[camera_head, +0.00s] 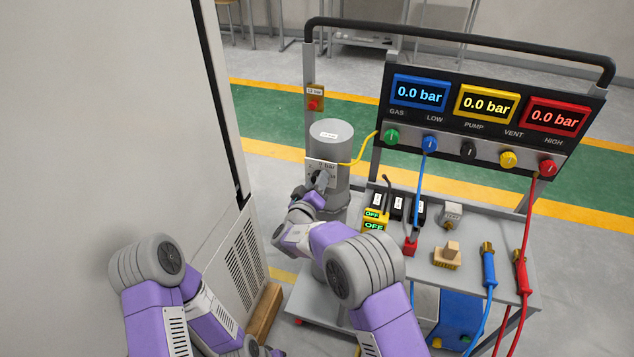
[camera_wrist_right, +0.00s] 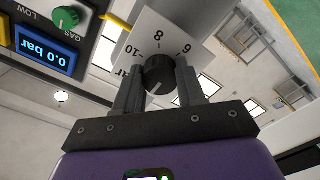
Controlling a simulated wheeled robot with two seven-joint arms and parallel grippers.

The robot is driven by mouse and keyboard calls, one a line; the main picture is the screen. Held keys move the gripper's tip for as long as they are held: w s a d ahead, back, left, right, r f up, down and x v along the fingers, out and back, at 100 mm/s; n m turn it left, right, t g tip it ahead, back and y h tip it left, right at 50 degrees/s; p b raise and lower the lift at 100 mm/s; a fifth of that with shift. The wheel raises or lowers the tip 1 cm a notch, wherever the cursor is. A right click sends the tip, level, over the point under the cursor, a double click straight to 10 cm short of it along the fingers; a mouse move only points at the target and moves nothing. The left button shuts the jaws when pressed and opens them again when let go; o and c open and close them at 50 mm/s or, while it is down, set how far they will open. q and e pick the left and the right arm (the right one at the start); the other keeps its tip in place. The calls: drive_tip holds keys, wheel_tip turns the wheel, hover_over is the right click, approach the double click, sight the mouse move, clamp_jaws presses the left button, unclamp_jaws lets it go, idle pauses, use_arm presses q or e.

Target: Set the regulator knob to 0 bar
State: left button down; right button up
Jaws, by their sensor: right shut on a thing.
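The black regulator knob (camera_wrist_right: 159,74) sits on a white dial plate (camera_wrist_right: 150,33) with the marks 10, 8 and 6 visible. Its white pointer line faces lower left in the right wrist view, away from the 8; the lower marks are hidden. My right gripper (camera_wrist_right: 158,88) is shut on the knob, one finger on each side. In the head view, my right gripper (camera_head: 319,184) is at the dial plate (camera_head: 313,171) on the grey cylinder (camera_head: 331,140), covering most of the knob. My left gripper (camera_head: 272,350) is partly cut off at the bottom edge.
The panel (camera_head: 487,112) right of the cylinder has three displays reading 0.0 bar and a row of coloured knobs. A grey cabinet (camera_head: 240,270) stands left.

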drive_tip(key=o, duration=1)
drive_tip(key=shift+o, duration=0.2)
drive_tip(key=p+v, duration=0.1)
drive_tip(key=v, duration=0.6)
drive_tip(key=shift+s, duration=0.3)
drive_tip(key=shift+a, duration=0.1)
